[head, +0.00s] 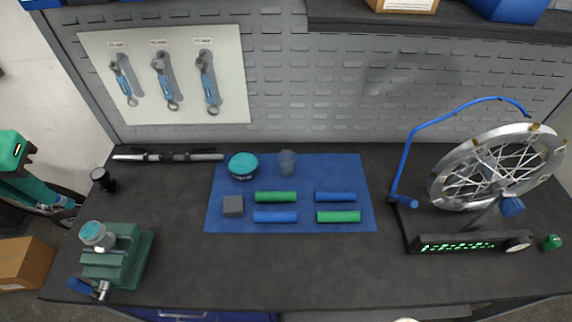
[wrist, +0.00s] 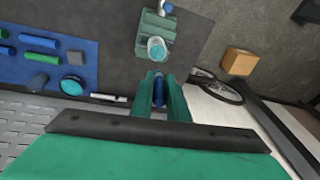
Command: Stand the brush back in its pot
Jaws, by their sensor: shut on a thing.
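My gripper (head: 66,201) is at the left, beyond the bench's left edge in the head view. Its teal fingers are shut on a narrow blue piece (wrist: 158,92), seen between them in the wrist view. This looks like the brush's handle; its bristles cannot be made out. A grey see-through cup (head: 287,162) stands at the back of the blue mat. A grey tin with a teal top (head: 93,234) sits on the green vice. A small black cylinder (head: 104,181) is at the bench's back left, just right of my gripper. I cannot tell which is the pot.
The blue mat (head: 215,215) holds a teal-topped bowl (head: 243,166), a grey block (head: 233,205) and several green and blue rolls. The green vice (head: 128,260) stands front left. A pump (head: 168,156) lies behind. A wheel stand (head: 420,243) fills the right. Bare bench lies between vice and mat.

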